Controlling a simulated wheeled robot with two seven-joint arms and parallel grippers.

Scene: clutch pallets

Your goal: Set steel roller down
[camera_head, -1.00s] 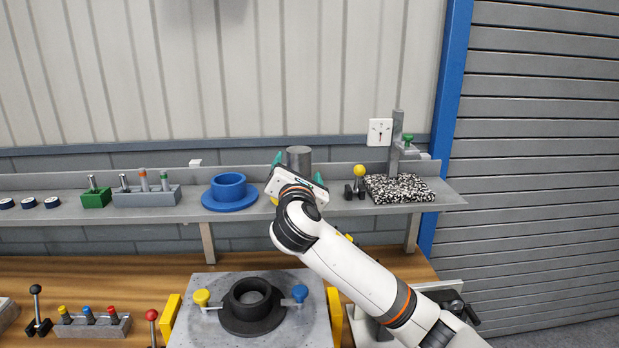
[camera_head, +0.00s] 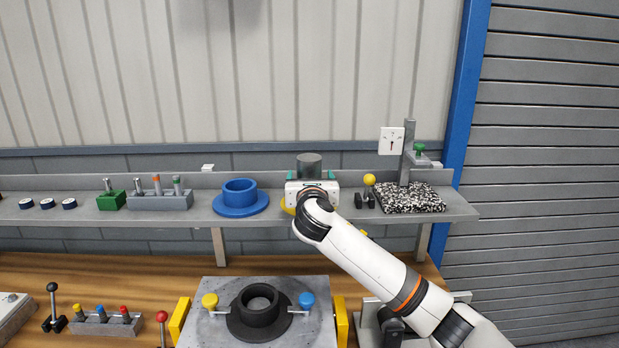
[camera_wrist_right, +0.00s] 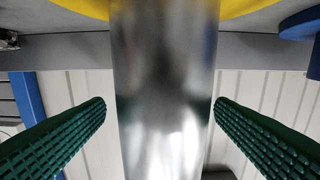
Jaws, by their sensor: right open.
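The steel roller (camera_head: 309,165) stands upright on the shelf (camera_head: 340,216), its top showing above my right gripper (camera_head: 311,174). In the right wrist view the shiny roller (camera_wrist_right: 163,90) runs between the two green ribbed fingers, with a clear gap on each side. The gripper is open around the roller. A yellow round base (camera_head: 286,205) shows partly at the roller's foot; the gripper hides the rest, so I cannot tell how the roller meets it. My left gripper is out of view.
A blue flanged ring (camera_head: 240,194) stands left of the roller. A yellow-knobbed part (camera_head: 369,182) and a speckled slab with a gauge stand (camera_head: 410,198) are on the right. Below, a grey plate (camera_head: 218,325) carries a black round holder (camera_head: 259,318).

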